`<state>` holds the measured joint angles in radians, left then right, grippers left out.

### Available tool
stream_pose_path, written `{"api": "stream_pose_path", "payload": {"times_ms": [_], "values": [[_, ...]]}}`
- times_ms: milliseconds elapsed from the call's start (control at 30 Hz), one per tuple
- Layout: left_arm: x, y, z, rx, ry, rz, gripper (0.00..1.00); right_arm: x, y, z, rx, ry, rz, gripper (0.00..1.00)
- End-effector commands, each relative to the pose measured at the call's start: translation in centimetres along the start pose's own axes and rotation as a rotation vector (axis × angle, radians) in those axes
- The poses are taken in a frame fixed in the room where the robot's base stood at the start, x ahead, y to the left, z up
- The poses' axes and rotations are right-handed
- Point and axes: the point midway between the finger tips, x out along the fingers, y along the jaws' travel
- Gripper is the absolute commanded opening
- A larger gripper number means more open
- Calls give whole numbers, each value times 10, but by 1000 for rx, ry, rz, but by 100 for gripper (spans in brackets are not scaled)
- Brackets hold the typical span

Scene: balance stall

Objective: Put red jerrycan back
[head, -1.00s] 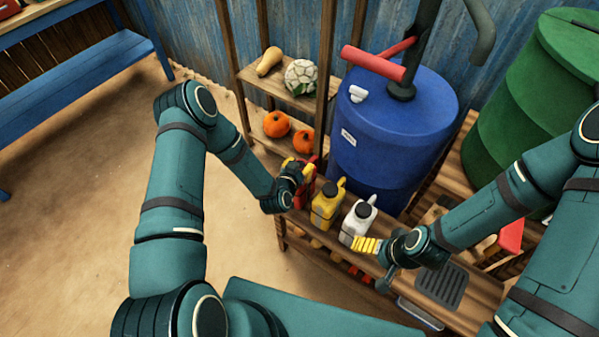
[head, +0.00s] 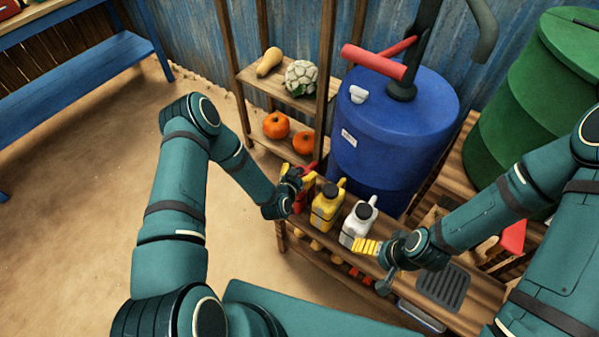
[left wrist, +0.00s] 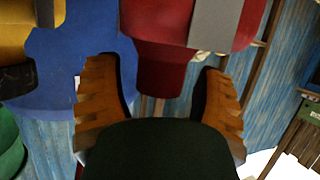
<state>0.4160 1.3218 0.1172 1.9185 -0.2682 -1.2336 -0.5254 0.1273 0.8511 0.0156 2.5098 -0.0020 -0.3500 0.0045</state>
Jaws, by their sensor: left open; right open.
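The red jerrycan (head: 303,203) stands at the left end of the wooden bench, mostly hidden behind my left gripper (head: 298,179) in the head view. In the left wrist view the red jerrycan (left wrist: 185,35) has a grey band, and a narrower red part of it reaches between the two open fingers of my left gripper (left wrist: 160,100). The fingers are apart from each other, with gaps beside the red part. My right gripper (head: 368,247) is open, with its yellow fingers in front of the white jerrycan (head: 358,222).
A yellow jerrycan (head: 327,207) stands between the red and white ones. A blue barrel (head: 390,135) with a red-handled pump stands behind the bench. A shelf with pumpkins (head: 276,125) is behind left. A dark grate (head: 442,287) lies on the bench at right.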

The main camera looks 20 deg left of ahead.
Motion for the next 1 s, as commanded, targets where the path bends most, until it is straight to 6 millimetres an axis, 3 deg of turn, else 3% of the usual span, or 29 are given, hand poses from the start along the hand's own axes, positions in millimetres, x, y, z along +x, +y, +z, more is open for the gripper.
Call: {"api": "stream_pose_path", "payload": {"times_ms": [167,700,1000], "values": [[-7,0,-3,0,-2,1,68,-4,-2,0,0,-2,0,100],[-106,0,-2,0,-2,0,68,-18,-7,-1,3,0,0,100],[-122,8,-3,-25,-69,39,68,-19,-7,-2,3,2,1,100]]}}
